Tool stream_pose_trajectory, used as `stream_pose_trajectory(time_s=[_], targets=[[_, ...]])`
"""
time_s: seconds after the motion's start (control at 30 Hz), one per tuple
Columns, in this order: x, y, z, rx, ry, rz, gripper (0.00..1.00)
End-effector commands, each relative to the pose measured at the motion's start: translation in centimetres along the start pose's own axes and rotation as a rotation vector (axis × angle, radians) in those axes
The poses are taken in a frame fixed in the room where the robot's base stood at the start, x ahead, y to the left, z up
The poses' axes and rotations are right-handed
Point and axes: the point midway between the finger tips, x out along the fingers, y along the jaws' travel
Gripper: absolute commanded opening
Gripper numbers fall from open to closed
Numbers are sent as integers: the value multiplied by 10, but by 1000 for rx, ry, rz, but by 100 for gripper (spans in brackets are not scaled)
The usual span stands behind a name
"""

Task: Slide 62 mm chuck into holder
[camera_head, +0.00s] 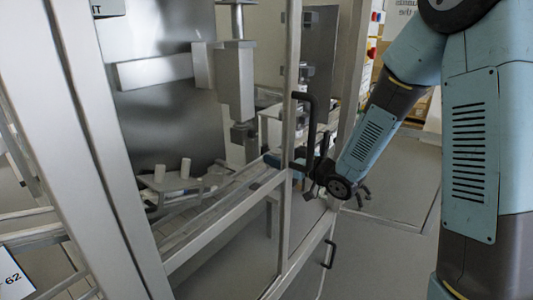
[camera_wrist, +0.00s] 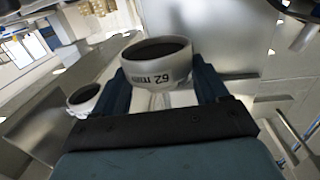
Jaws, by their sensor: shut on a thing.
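The white, ring-shaped chuck (camera_wrist: 163,72) marked "62 mm" shows in the wrist view, with a dark round opening facing up in the picture. My gripper (camera_wrist: 161,82) is shut on it, one blue finger on each side. In the head view, my arm reaches to the machine's door frame; the frame and black handle partly hide its end, and I cannot make out the chuck there. I cannot tell which part is the holder, or whether the chuck touches it.
A smaller white cup-like part (camera_wrist: 84,98) lies left of my gripper in the wrist view. In the head view, two white cylinders (camera_head: 160,173) (camera_head: 185,168) stand inside the machine. A metal door frame (camera_head: 294,80) with a black handle (camera_head: 309,125) stands close to my arm.

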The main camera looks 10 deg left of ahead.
Motion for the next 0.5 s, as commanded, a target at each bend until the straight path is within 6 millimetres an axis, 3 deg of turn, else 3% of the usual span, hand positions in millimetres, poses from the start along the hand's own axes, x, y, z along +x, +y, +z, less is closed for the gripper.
stream_pose_trajectory(time_s=[0.13,0.5], targets=[[2,-9,-17,-9,-3,-28,43],[11,-11,-20,-9,-7,-34,43]])
